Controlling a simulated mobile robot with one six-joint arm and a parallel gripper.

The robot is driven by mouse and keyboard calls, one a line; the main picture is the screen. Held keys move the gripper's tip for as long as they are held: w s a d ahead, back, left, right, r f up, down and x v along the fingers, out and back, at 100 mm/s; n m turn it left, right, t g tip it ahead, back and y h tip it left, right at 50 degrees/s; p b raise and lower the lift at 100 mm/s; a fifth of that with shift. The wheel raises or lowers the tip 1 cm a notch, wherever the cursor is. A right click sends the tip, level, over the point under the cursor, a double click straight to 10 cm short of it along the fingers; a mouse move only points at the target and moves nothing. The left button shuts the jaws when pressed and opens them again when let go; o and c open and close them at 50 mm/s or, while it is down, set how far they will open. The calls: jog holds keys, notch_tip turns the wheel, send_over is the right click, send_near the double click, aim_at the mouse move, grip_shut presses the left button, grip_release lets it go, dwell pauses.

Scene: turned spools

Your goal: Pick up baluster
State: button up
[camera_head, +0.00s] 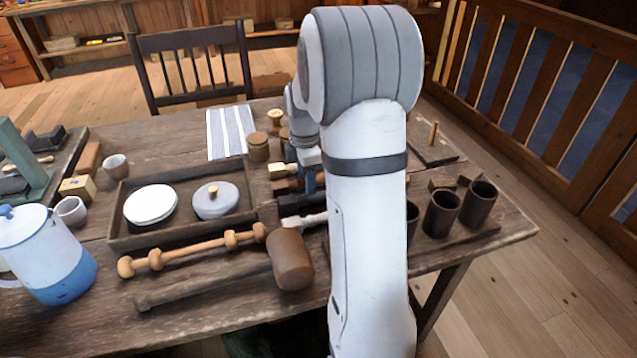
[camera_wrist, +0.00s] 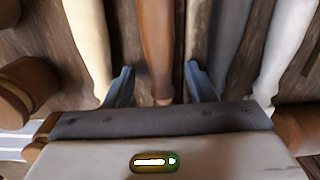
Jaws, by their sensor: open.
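My gripper (camera_wrist: 159,70) is open, its two blue fingers pointing down among a row of turned wooden pieces. A reddish-brown turned piece (camera_wrist: 156,35), possibly the baluster, runs between the fingers in the wrist view; I see no clear contact. A cream turned piece (camera_wrist: 88,40) lies to its left, and grey (camera_wrist: 226,40) and white (camera_wrist: 287,50) ones lie to its right. In the head view my gripper (camera_head: 308,185) is over this row, and my arm hides much of it. A pale turned rod with knobs (camera_head: 190,250) lies apart, in front of the tray.
A dark tray (camera_head: 118,215) holds a white disc and a grey lidded one. A mallet (camera_head: 290,258) lies at the front. A blue-and-white pot (camera_head: 45,255) stands left. Dark cups (camera_head: 441,213) stand right of my arm. A striped cloth (camera_head: 230,131) lies behind the tray.

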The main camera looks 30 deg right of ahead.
jog(key=shift+f, duration=0.15)
jog(key=shift+c, duration=0.2)
grip_shut()
dwell(0.3)
